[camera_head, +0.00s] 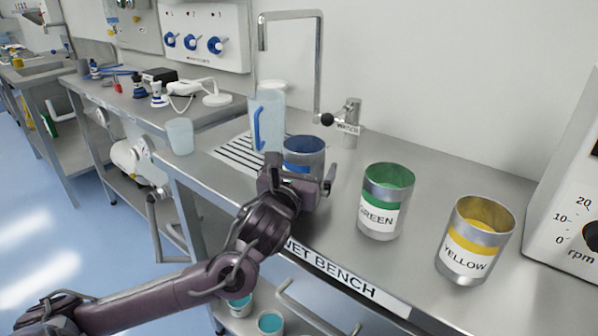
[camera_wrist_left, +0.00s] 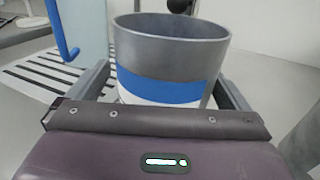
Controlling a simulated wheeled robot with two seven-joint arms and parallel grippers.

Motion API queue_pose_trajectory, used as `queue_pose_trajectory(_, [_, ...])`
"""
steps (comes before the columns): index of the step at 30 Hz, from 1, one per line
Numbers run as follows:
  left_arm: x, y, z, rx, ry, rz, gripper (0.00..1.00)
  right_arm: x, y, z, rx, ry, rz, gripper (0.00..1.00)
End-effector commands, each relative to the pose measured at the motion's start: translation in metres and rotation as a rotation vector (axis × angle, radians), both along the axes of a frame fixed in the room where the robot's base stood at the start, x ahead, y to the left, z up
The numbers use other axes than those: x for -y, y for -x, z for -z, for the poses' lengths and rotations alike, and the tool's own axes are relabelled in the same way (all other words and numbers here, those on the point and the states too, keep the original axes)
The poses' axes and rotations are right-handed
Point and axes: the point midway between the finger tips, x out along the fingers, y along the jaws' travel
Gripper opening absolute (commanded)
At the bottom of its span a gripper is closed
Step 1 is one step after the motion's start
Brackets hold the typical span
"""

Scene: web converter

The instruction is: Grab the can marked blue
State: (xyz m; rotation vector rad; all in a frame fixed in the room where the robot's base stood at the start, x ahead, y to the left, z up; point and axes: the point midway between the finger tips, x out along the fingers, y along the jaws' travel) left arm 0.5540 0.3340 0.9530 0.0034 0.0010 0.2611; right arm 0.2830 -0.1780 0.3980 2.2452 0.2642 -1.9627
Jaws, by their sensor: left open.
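The blue can (camera_head: 305,150) is a grey metal can with a blue band, standing on the wet bench. Its lower part is hidden behind my left gripper (camera_head: 300,182) in the head view. In the left wrist view the blue can (camera_wrist_left: 172,60) stands between the two open fingers of my left gripper (camera_wrist_left: 165,95), with a finger on each side. A gap to the right finger seems visible; contact on the left is unclear. The can's base is hidden by the gripper body. My right gripper is not in view.
A green can (camera_head: 385,200) and a yellow can (camera_head: 475,240) stand to the right. A clear jug (camera_head: 267,120) with a blue handle stands behind left, by the drain grooves. A tap (camera_head: 350,122) is behind. A white rpm device (camera_head: 570,215) is at far right.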

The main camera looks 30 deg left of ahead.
Motion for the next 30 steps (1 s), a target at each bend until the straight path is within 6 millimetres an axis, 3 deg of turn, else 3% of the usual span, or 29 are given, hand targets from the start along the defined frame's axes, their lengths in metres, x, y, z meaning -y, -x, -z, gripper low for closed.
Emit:
queue_pose_trajectory(2, [0.0, 0.0, 0.0, 0.0, 0.0, 0.0, 0.97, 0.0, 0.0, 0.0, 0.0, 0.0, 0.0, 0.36])
queue_pose_trajectory(15, [0.0, 0.0, 0.0, 0.0, 0.0, 0.0, 0.39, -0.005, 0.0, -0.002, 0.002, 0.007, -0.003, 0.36])
queue_pose_trajectory(25, [0.0, 0.001, -0.005, 0.005, 0.0, 0.0, 0.37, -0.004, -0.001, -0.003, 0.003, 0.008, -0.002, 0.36])
queue_pose_trajectory(30, [0.0, 0.001, -0.021, 0.006, -0.001, 0.002, 0.37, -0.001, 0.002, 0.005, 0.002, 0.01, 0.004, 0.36])
